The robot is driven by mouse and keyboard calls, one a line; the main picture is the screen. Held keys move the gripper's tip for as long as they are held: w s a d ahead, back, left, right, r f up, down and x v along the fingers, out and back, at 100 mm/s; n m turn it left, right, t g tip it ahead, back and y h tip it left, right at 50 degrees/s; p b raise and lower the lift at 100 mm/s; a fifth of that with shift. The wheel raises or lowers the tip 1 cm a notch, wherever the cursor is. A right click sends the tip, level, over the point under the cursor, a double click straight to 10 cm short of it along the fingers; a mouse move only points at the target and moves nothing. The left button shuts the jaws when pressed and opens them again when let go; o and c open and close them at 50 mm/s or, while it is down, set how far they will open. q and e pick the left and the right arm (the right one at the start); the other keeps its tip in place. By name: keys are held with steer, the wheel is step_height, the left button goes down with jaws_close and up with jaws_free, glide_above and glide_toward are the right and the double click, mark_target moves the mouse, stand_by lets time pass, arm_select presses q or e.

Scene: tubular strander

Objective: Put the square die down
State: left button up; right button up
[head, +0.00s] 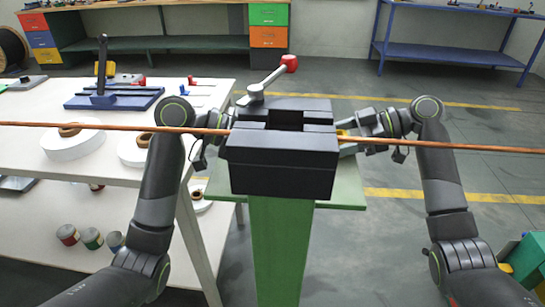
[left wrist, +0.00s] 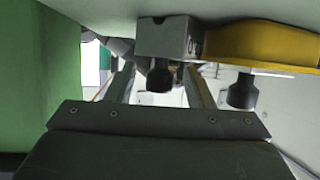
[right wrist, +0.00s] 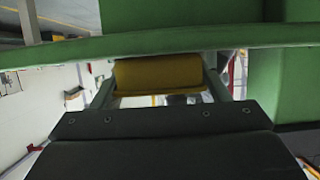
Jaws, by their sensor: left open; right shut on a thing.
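My right gripper (right wrist: 160,92) is shut on a yellow block, which I take for the square die (right wrist: 158,74). The block sits across the space between the fingers, close to the edge of the green plate (right wrist: 60,50). In the head view a bit of yellow (head: 342,132) shows at this gripper, just right of the black block-shaped head on the green stand. My left gripper (left wrist: 162,88) is open and empty on the other side of the stand. Beyond its fingers are a pale square block (left wrist: 165,38) and a yellow rounded piece (left wrist: 262,45), each with a dark knob.
The black head (head: 281,160) stands on a green post (head: 275,240) with a green plate (head: 335,192) around it. A copper rod (head: 75,125) runs across in front of me. A white table (head: 110,100) is at left. Open floor (head: 455,125) lies at right.

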arm_select(q)
jaws_close()
steer(key=shift+r, duration=0.1)
steer(key=shift+r, duration=0.2)
steer(key=r, duration=0.3)
steer(key=shift+a, duration=0.4)
steer(key=s+a, duration=0.2)
steer(key=a, duration=1.5)
steer(key=shift+s, duration=0.4)
